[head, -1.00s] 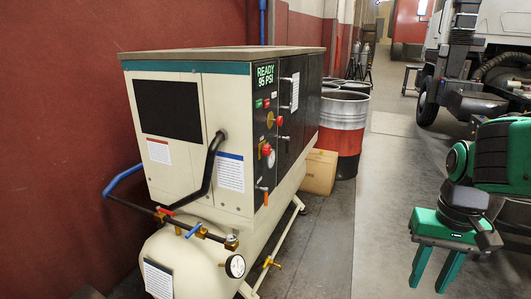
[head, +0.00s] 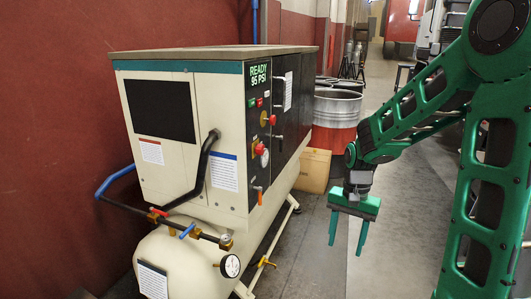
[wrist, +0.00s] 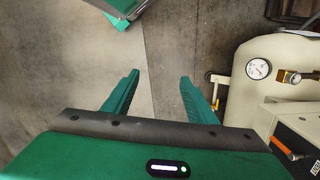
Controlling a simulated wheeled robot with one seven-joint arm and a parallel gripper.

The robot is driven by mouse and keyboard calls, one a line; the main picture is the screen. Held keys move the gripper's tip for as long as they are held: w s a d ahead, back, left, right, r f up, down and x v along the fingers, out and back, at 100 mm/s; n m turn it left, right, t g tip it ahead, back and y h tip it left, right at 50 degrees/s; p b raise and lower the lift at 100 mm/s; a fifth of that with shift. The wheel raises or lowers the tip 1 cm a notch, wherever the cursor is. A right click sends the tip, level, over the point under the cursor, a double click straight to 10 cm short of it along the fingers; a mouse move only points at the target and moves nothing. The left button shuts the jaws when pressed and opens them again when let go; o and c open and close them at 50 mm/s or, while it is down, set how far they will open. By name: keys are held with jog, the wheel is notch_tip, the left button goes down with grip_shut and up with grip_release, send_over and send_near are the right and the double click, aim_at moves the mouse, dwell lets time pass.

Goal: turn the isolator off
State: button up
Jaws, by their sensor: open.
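The cream compressor cabinet (head: 217,95) stands at the left in the head view. I cannot tell for certain which is the isolator. The lever also shows in the wrist view (wrist: 285,147) at the lower right. My green gripper (head: 346,248) is open and empty, fingers down, to the right of the panel and apart from it. In the wrist view the fingers (wrist: 160,76) are spread over bare floor.
A round gauge (head: 230,266) and pipework with a blue handle (head: 187,230) stick out at the compressor's front. A cardboard box (head: 313,171) and a red-and-white drum (head: 335,120) stand behind. Floor (head: 400,215) right of the compressor is clear.

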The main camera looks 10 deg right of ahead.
jog(key=w+a+f+m+y, duration=0.35)
jog(key=w+a+f, duration=0.35)
jog(key=w+a, duration=0.3)
jog(key=w+a+r+m+t+y, duration=0.25)
jog(key=w+a+y, duration=0.25)
jog(key=w, duration=0.6)
jog(key=m+t+y, duration=0.5)
jog(key=m+t, duration=0.4)
jog(key=m, duration=0.1)
send_near(263, 149)
jog(key=x, duration=0.9)
jog(key=shift+w+a, duration=0.15)
jog(key=shift+c, duration=0.7)
jog(key=c, duration=0.9)
jog(key=shift+d+f, duration=0.1)
jog(key=shift+d, duration=0.15)
jog(key=shift+a, duration=0.15)
